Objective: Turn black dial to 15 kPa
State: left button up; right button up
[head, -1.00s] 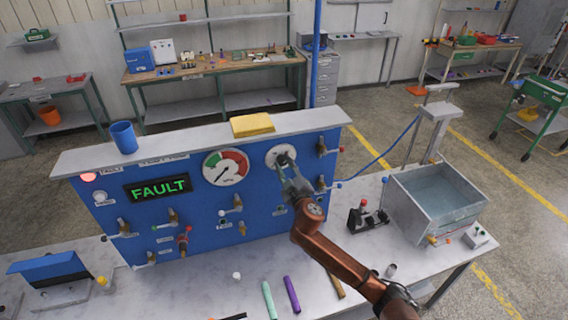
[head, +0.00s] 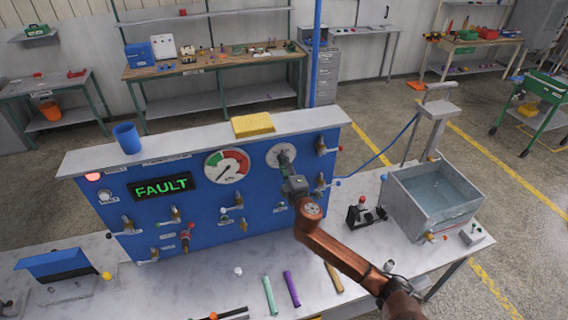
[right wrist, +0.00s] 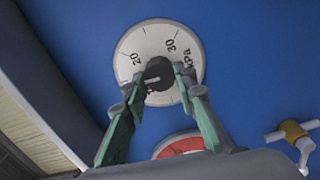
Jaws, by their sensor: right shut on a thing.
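The black dial (right wrist: 158,75) is a round knob with a pale line on it, at the middle of a white scale plate (right wrist: 128,62). The plate reads 20, 30 and kPa; other numbers are hidden or unclear. The plate (head: 272,158) also shows at the upper right of the blue panel in the head view. My right gripper (right wrist: 160,86) has its greenish fingers on both sides of the knob, shut on it. In the head view my right gripper (head: 286,163) covers part of the dial. My left gripper is not in view.
The blue panel (head: 205,210) has a red and green gauge (head: 227,166), a FAULT display (head: 160,187) and several valves. A yellow cloth (head: 253,125) and a blue cup (head: 127,137) stand on its top ledge. A water tank (head: 432,215) stands at right.

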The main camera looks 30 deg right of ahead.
dwell(0.3)
jog(key=o, duration=1.2)
jog(key=shift+c, duration=0.2)
jog(key=shift+s, duration=0.1)
jog(key=v, duration=1.1)
jog(key=shift+s+a, duration=0.2)
jog(key=shift+s, duration=0.15)
